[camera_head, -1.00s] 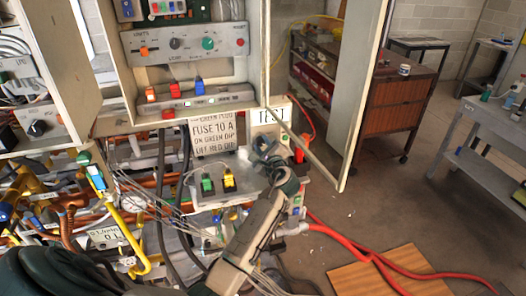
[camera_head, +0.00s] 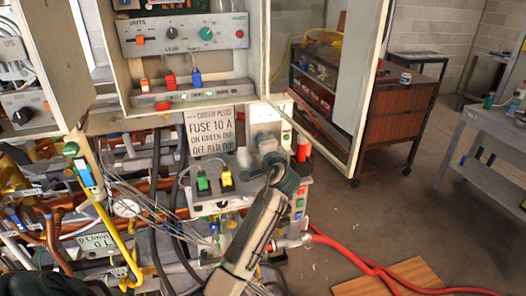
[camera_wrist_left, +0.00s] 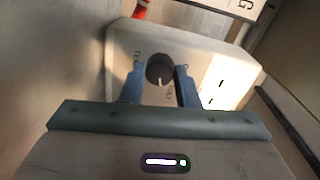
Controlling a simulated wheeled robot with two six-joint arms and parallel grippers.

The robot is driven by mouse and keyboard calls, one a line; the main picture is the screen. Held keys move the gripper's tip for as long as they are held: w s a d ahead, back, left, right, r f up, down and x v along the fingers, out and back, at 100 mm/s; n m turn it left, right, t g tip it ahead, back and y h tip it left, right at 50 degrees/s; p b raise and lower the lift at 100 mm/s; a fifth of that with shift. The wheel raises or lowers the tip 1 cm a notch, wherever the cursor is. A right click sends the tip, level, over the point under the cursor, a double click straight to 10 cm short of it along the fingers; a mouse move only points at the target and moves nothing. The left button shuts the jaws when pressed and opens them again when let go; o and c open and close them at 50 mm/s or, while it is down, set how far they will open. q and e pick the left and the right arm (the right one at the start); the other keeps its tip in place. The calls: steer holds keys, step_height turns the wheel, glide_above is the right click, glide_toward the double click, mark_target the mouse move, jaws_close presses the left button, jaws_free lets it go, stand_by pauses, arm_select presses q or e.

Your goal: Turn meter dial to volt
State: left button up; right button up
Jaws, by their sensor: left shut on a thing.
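The meter is a pale box with a dark round dial (camera_wrist_left: 160,69) on its face in the left wrist view. A light pointer mark on the dial points roughly down in that view. Small lettering sits beside the dial, too blurred to read surely. My left gripper (camera_wrist_left: 160,90) has its two blue fingers on either side of the dial, shut on it. In the head view my left gripper (camera_head: 264,142) is at the pale meter box (camera_head: 262,113), and my wrist hides the dial. My right gripper is not in view.
A fuse sign (camera_head: 211,132) hangs left of the meter. Green and yellow plugs (camera_head: 226,178) stand below it. A red cylinder (camera_head: 303,149) is close to the right of my wrist. An open cabinet door (camera_head: 358,100) stands further right. Red hoses (camera_head: 370,268) cross the floor.

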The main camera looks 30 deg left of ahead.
arm_select(q)
steer(key=shift+f+n+b, duration=0.25)
steer(key=shift+n+b, duration=0.5)
steer(key=shift+n, duration=0.25)
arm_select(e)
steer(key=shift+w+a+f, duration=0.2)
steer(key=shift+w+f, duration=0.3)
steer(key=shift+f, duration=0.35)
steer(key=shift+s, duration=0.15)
arm_select(q)
steer(key=o, duration=1)
steer(key=shift+r, duration=0.15)
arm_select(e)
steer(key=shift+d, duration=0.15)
arm_select(q)
steer(key=shift+s+d, duration=0.2)
steer(key=b+v, duration=0.2)
steer(key=v, duration=0.7)
steer(key=shift+s+d, duration=0.2)
steer(key=shift+d, duration=0.05)
steer(key=shift+s+d, duration=0.2)
steer(key=shift+s, duration=0.1)
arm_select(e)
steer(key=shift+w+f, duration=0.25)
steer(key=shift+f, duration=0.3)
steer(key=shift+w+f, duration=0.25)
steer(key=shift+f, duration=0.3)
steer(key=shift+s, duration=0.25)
